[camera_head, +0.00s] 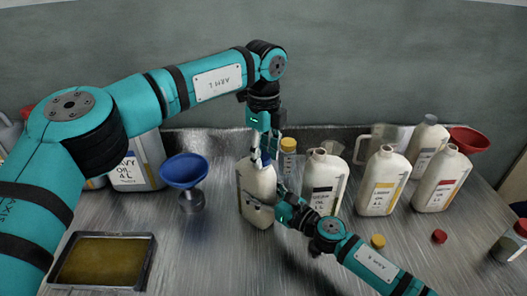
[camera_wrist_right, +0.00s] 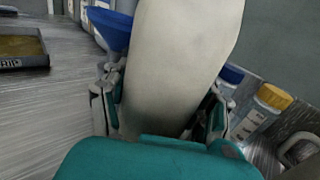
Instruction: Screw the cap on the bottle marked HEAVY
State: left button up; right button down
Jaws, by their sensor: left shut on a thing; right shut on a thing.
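A cream bottle (camera_head: 256,190) stands upright in the middle of the table, its label mostly hidden and not readable. My right gripper (camera_head: 277,207) is shut on its body from the front right; its pale side fills the right wrist view (camera_wrist_right: 180,65) between the fingers (camera_wrist_right: 160,115). My left gripper (camera_head: 264,150) points down over the bottle's top and is shut on a small blue cap (camera_head: 261,162) at the mouth. The fingers partly cover the cap, so I cannot tell how it sits on the neck.
A blue funnel (camera_head: 185,171) and a drip tray (camera_head: 103,262) are at left, near a large oil jug (camera_head: 138,172). A yellow cap (camera_head: 378,241) and a red cap (camera_head: 439,236) lie in front.

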pick_arm(q)
jog(key=m, duration=1.2)
jog(key=shift+a, duration=0.1)
jog(key=m, duration=0.2)
jog(key=shift+m, duration=0.4)
jog(key=m, duration=0.4)
jog(key=shift+a+m, duration=0.1)
jog(key=shift+m, duration=0.3)
jog(key=m, duration=0.2)
jog(key=shift+w+m, duration=0.1)
jog(key=shift+m, duration=0.3)
jog(key=m, duration=0.4)
jog(key=shift+m, duration=0.4)
jog(key=m, duration=1.2)
jog(key=shift+w+m, duration=0.15)
jog(key=shift+m, duration=0.25)
jog(key=m, duration=0.7)
jog(key=shift+f+m, duration=0.1)
jog(key=shift+m, duration=0.2)
jog(key=m, duration=0.5)
jog(key=shift+d, duration=0.2)
jog(key=o, duration=0.7)
